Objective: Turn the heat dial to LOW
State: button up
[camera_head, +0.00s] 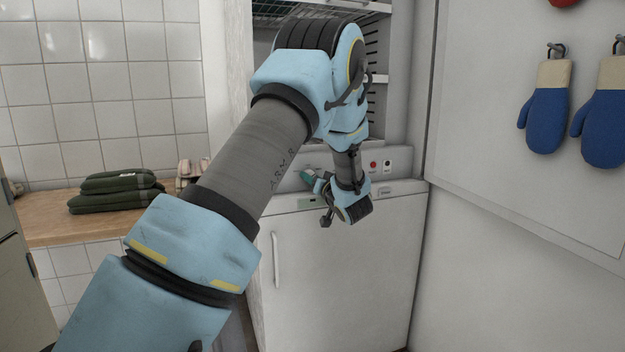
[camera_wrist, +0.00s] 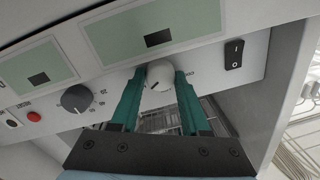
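In the wrist view my gripper (camera_wrist: 160,75) has its two teal fingers on either side of a pale round knob (camera_wrist: 160,79) with a dark pointer mark. The knob fills most of the space between the fingertips; I cannot tell whether they press on it. A dark grey dial (camera_wrist: 77,98) with small markings around it sits on the same panel to the left. In the head view my gripper (camera_head: 308,176) is at the panel of the white cabinet (camera_head: 335,270), and my wrist hides the knobs.
A red button (camera_wrist: 35,116) is left of the dark dial, and a black rocker switch (camera_wrist: 234,54) is to the right of the pale knob. Folded green cloths (camera_head: 115,190) lie on the wooden counter (camera_head: 50,226). Blue mitts (camera_head: 548,120) hang on the right wall.

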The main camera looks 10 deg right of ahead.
grip_shut()
jog(key=shift+n+b, duration=0.35)
jog(key=shift+n, duration=0.15)
jog(key=n+b, duration=0.3)
jog(key=n, duration=0.1)
jog(key=shift+f+n, duration=0.1)
jog(key=shift+n, duration=0.2)
jog(key=n+b, duration=0.2)
jog(key=n, duration=0.1)
jog(key=shift+b, duration=0.4)
jog(key=shift+a+n+h+b, duration=0.1)
jog(key=shift+n+h+b, duration=0.2)
jog(key=shift+n+b, duration=1)
jog(key=shift+r+n, duration=0.2)
jog(key=shift+n, duration=0.1)
